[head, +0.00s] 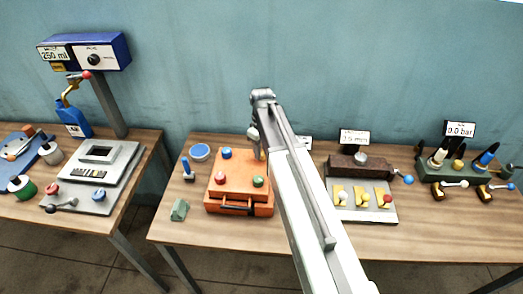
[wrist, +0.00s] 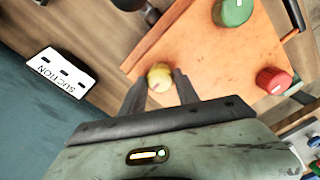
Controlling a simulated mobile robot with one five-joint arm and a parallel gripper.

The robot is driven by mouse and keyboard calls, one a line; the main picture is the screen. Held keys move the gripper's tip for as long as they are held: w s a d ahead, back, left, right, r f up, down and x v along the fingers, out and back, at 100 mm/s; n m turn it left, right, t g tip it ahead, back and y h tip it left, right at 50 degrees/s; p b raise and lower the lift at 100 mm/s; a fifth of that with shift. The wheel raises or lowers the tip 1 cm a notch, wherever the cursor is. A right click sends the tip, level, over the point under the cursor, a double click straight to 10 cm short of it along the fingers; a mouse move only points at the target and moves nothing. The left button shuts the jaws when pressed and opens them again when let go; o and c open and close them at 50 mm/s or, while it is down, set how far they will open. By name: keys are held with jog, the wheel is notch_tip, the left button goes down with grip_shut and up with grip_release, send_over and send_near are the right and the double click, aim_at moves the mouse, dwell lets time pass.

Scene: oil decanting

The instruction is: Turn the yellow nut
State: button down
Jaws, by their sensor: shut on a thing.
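The yellow nut (wrist: 160,77) sits at a corner of the orange box (wrist: 195,60) in the wrist view. My gripper (wrist: 160,82) is shut on it, one finger on each side. In the head view my arm reaches over the table, and my gripper (head: 258,145) is at the back right corner of the orange box (head: 237,186). The nut is hidden or too small to tell there. The box also carries a green knob (head: 257,182), a red knob (head: 221,178) and a blue knob (head: 227,153).
A sign reading SUCTION (wrist: 62,72) lies near the box in the wrist view. A dark block with a grey panel (head: 362,200) stands to the right of my arm. A blue-topped round thing (head: 200,152) and a green block (head: 179,209) stand left of the box.

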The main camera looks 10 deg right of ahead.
aim_at(262, 152)
jog(key=c, duration=0.9)
grip_release()
notch_tip(262, 152, up, 8)
jog(key=p, duration=0.8)
jog(key=shift+f, duration=0.1)
jog(key=shift+a+f, duration=0.1)
